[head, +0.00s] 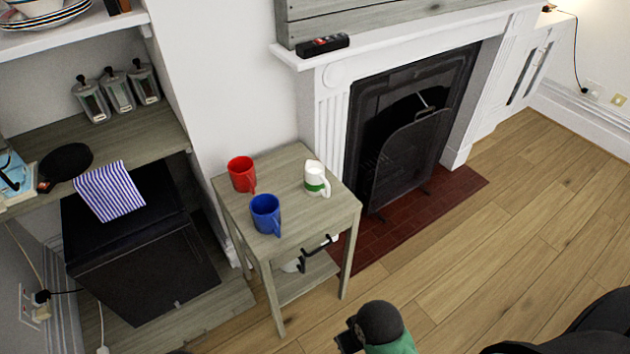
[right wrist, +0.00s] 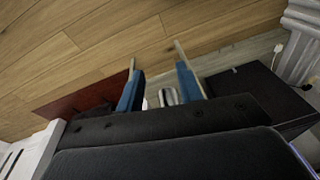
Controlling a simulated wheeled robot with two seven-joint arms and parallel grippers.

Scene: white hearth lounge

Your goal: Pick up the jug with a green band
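The white jug with a green band (head: 317,180) stands upright on the top of a small wooden side table (head: 284,161) in the head view. A red mug (head: 242,174) and a blue mug (head: 266,214) stand on the same top, to its left. My right gripper (right wrist: 155,66) shows in the right wrist view with its two blue-padded fingers apart. Nothing is held between them, and the wooden floor lies beyond. The jug cannot be made out in that view. My left gripper is not in view.
A fireplace (head: 410,130) with a dark red tiled hearth (head: 440,200) is right of the table. A black cabinet (head: 140,245) with a striped cloth (head: 109,190) is left, below shelves. Open wooden floor (head: 500,260) lies to the right.

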